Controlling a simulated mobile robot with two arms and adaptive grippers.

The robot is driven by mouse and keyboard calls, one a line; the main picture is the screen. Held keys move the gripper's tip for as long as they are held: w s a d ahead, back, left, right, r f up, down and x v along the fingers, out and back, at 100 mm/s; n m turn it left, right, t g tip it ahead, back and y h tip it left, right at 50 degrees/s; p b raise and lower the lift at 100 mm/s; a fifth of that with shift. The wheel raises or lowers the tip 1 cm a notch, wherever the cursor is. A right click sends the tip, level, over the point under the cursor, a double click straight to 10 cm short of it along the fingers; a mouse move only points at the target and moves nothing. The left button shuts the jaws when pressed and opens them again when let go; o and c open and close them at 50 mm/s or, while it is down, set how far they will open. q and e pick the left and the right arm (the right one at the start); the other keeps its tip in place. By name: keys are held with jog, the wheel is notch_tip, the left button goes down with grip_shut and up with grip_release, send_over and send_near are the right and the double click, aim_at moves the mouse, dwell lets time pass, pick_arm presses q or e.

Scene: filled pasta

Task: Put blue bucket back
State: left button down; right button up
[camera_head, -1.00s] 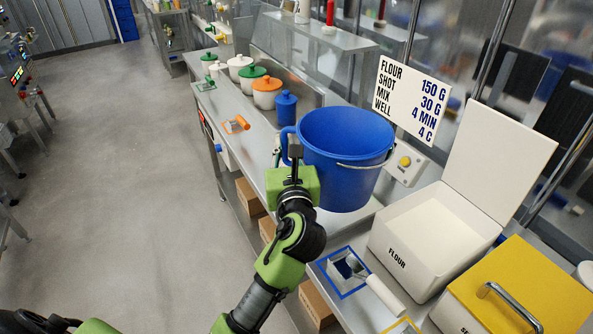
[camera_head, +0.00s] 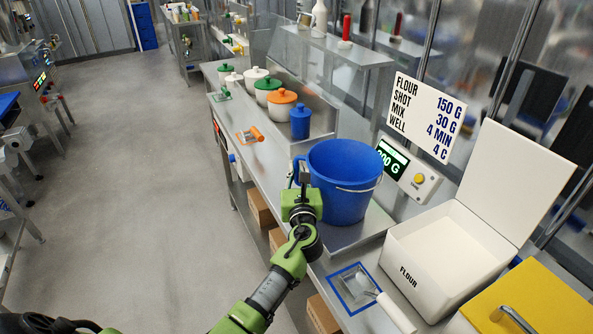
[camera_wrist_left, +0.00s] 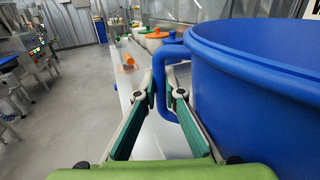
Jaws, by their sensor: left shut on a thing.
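The blue bucket (camera_head: 348,195) is upright over the metal scale plate (camera_head: 372,226) on the counter; I cannot tell whether its base touches the plate. My left gripper (camera_head: 303,175) is shut on the bucket's side handle, at the left of the bucket. In the left wrist view, the curved handle (camera_wrist_left: 162,70) lies between the two fingers of the gripper (camera_wrist_left: 160,94), and the bucket wall (camera_wrist_left: 245,95) fills the right side. The bucket's inside looks empty from here. My right gripper is not in view.
A scale display (camera_head: 393,160), partly hidden by the bucket, is lit green behind it. An open white flour bin (camera_head: 430,270) stands at the right. A scoop (camera_head: 385,305) lies by a blue-outlined square (camera_head: 345,296). Lidded pots (camera_head: 282,105) and a small blue container (camera_head: 300,122) stand farther back.

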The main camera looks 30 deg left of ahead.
pick_arm(q)
jog(key=shift+f, duration=0.15)
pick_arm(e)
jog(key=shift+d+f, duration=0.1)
pick_arm(q)
jog(key=c, duration=2.6)
grip_release()
jog(key=shift+f, duration=0.15)
jog(key=o, duration=0.5)
jog(key=shift+c, duration=0.2)
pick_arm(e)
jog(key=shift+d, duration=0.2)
pick_arm(q)
jog(key=shift+s+d, duration=0.15)
jog(key=b+v, duration=0.1)
jog(key=v, duration=1)
jog(key=shift+s+d+r+b, duration=0.25)
jog(key=shift+s+b, duration=0.05)
jog(key=shift+b, duration=0.05)
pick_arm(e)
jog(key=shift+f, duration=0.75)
